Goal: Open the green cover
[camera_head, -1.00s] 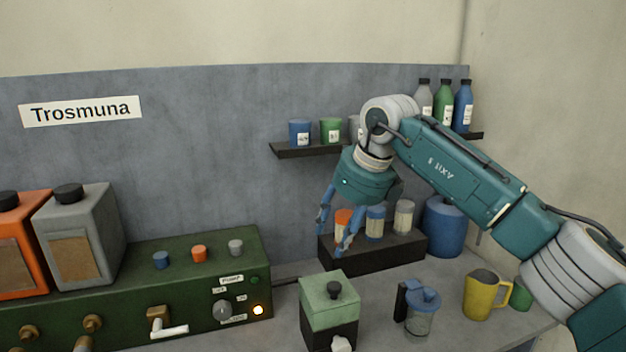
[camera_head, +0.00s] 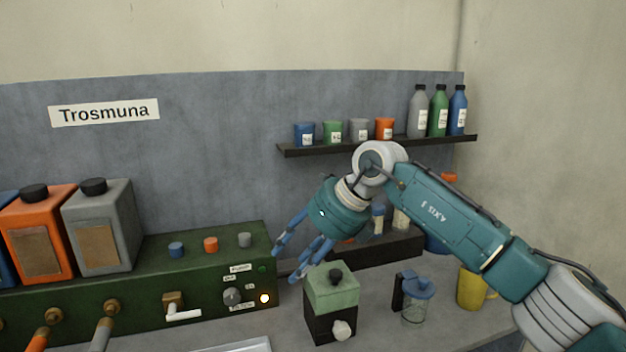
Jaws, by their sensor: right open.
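The green cover (camera_head: 333,291) sits on top of a small black box (camera_head: 322,325) on the bench. My left gripper is out of view.
A green control panel (camera_head: 205,262) with knobs and a lit lamp stands left of the box. A blue-lidded jug (camera_head: 415,308) and a yellow pitcher (camera_head: 471,288) stand to the right. A shelf (camera_head: 375,147) with cups and bottles is behind.

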